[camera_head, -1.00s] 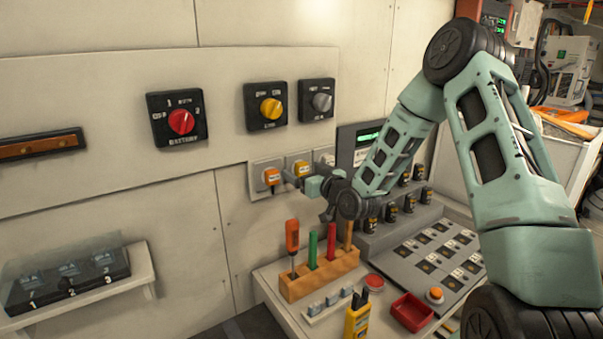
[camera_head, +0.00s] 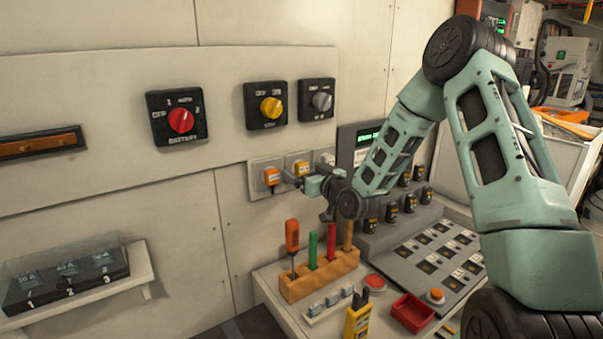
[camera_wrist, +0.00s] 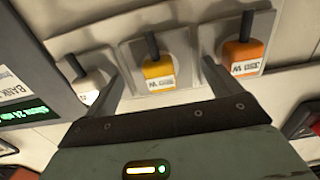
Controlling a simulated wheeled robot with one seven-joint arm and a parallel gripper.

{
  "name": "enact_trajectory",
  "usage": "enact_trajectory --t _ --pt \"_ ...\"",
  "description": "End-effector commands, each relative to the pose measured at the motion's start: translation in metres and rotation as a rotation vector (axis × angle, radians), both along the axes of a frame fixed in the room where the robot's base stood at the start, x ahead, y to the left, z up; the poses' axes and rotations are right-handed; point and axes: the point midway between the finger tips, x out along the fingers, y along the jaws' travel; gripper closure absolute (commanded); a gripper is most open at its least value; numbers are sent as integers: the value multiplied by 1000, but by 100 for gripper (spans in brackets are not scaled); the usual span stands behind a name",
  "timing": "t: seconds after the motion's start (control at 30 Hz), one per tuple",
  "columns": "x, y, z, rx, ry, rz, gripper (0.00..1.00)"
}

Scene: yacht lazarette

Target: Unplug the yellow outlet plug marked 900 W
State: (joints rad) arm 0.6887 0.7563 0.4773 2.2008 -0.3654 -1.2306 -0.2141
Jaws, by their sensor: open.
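The yellow plug (camera_wrist: 158,72) sits in the middle socket of a wall row. It also shows in the head view (camera_head: 301,167), partly hidden by my gripper. Its white label faces the wrist camera, but its lettering is too small to read surely. My gripper (camera_wrist: 158,62) is open, with one finger on each side of the yellow plug. I cannot tell whether the fingers touch it. An orange plug (camera_wrist: 246,55) is to its right in the wrist view and to its left in the head view (camera_head: 271,177). A white plug (camera_wrist: 88,84) is on the other side.
Rotary switches, one red (camera_head: 181,121) and one yellow (camera_head: 270,108), are on the wall above. Below are a tool block (camera_head: 318,277) with upright tools, a red tray (camera_head: 412,312) and a button panel (camera_head: 435,255). A shelf (camera_head: 120,283) is at lower left.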

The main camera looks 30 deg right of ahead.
Motion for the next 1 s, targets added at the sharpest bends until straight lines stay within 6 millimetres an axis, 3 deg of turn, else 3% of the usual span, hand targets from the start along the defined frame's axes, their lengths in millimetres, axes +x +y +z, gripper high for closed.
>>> enact_trajectory --t 0.43,0.47,0.77,1.0 --pt "0 0 0 0 0 0 10" --pt "0 0 0 0 0 0 16" --pt "0 0 0 0 0 0 99" --pt "-3 0 0 -1 0 0 100"
